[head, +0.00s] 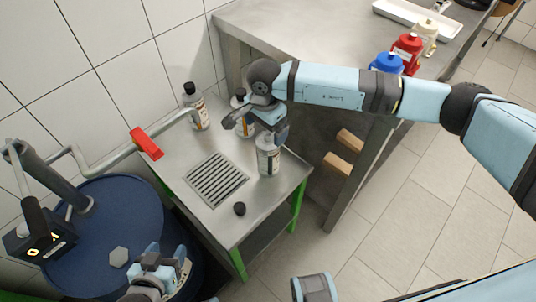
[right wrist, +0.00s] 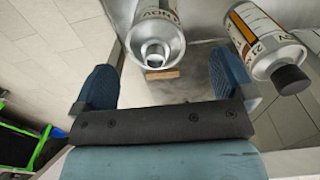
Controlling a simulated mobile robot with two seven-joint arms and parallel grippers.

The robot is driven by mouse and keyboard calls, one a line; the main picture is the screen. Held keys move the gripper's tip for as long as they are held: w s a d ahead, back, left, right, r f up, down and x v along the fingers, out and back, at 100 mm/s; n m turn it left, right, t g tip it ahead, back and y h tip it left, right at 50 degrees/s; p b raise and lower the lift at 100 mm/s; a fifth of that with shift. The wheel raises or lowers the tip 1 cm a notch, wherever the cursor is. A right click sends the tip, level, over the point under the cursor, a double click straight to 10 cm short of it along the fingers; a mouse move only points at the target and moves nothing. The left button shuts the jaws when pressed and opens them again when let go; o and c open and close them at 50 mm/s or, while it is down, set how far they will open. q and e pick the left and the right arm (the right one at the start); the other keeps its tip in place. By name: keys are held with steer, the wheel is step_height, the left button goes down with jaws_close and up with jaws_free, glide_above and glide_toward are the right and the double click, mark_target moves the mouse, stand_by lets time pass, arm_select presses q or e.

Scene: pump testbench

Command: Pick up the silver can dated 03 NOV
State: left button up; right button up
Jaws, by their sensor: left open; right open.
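Three silver cans with white and orange labels stand on the small steel table. The front can (head: 268,158) is uncapped and stands just below my right gripper (head: 257,124). A black-capped can (head: 243,125) is partly hidden behind that gripper, and another (head: 197,112) stands further left. My left gripper (head: 160,262) is open and empty at the bottom, by the blue drum.
The steel table (head: 225,222) has a drain grate (head: 217,180) and a loose black cap (head: 239,208). A blue drum (head: 110,215) and a pipe with a red handle (head: 147,143) are at left. A bench with coloured bottles (head: 405,52) stands behind.

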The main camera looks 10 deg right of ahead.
mark_target(268, 134)
steer(key=f, duration=0.5)
steer(key=shift+s+d+f, duration=0.15)
steer(key=shift+d, duration=0.2)
steer(key=c, duration=1.7)
steer(key=shift+o, duration=0.2)
